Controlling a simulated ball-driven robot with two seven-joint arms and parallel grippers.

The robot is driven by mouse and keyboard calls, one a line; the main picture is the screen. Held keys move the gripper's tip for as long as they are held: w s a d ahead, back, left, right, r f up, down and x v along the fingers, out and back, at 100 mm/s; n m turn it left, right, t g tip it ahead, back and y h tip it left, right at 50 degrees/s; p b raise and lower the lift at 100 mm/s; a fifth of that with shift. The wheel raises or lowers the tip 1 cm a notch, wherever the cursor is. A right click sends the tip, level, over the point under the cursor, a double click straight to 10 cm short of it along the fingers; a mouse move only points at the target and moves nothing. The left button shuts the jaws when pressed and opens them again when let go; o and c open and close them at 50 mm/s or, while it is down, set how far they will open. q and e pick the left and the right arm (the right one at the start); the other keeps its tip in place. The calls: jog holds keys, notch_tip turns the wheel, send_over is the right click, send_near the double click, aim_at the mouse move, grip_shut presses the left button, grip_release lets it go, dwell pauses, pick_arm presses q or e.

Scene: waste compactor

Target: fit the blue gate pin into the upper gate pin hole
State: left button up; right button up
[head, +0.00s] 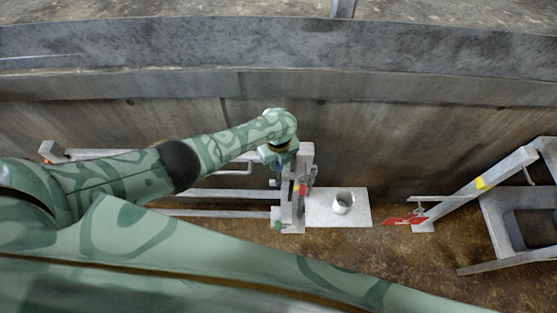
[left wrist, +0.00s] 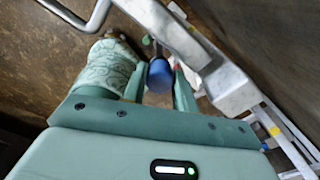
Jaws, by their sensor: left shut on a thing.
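My left gripper (head: 277,158) is at the upper end of the grey gate post (head: 306,160), coming in from its left side. In the left wrist view, the blue gate pin (left wrist: 160,74) shows as a rounded blue end between the fingers of my left gripper (left wrist: 168,88), which is shut on it. A grey metal bar and block of the gate (left wrist: 235,88) stand close beside the pin. The pin's lower part and the upper gate pin hole are hidden, so I cannot tell whether they touch. My right gripper is not in view.
Grey rails (head: 215,193) run left from the post. Farther right are a red sign (head: 403,220) and a metal frame (head: 500,210). A concrete wall (head: 400,130) stands behind.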

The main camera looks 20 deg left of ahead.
aim_at(278, 174)
pick_arm(q)
jog(key=shift+f+b, duration=3.6)
jog(key=shift+f, duration=0.65)
jog(key=shift+s+r, duration=0.1)
jog(key=shift+r+p, duration=3.55)
jog(key=shift+r, duration=0.3)
